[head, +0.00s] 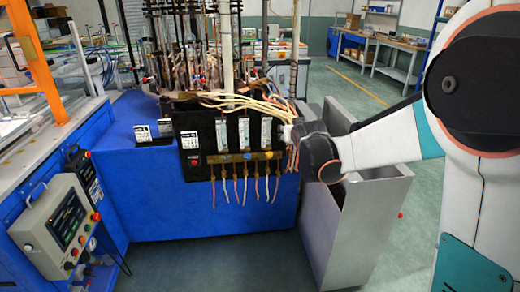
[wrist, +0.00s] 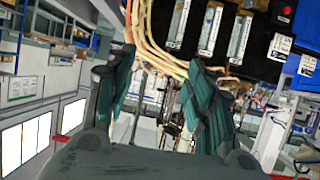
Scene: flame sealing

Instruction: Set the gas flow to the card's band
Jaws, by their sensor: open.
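A black panel (head: 200,112) on the front of the blue machine carries several upright glass flow meters (head: 222,134), with another meter (head: 267,131) at its right. Small valve knobs (head: 247,157) sit on a brass strip below them. A white card (head: 190,140) is on the panel's left, and two small cards (head: 143,133) stand on the blue top; their print is too small to read. My gripper (wrist: 160,85) is open and empty in the wrist view, its two green-grey fingers apart. The meters also show in the wrist view (wrist: 210,28), at the upper right, beyond the fingers.
A grey metal bin (head: 345,225) stands right of the blue machine (head: 150,190), beneath my arm. Pale hoses (head: 240,100) run over the panel's top and thin tubes (head: 245,188) hang below it. A control box (head: 60,220) stands at left.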

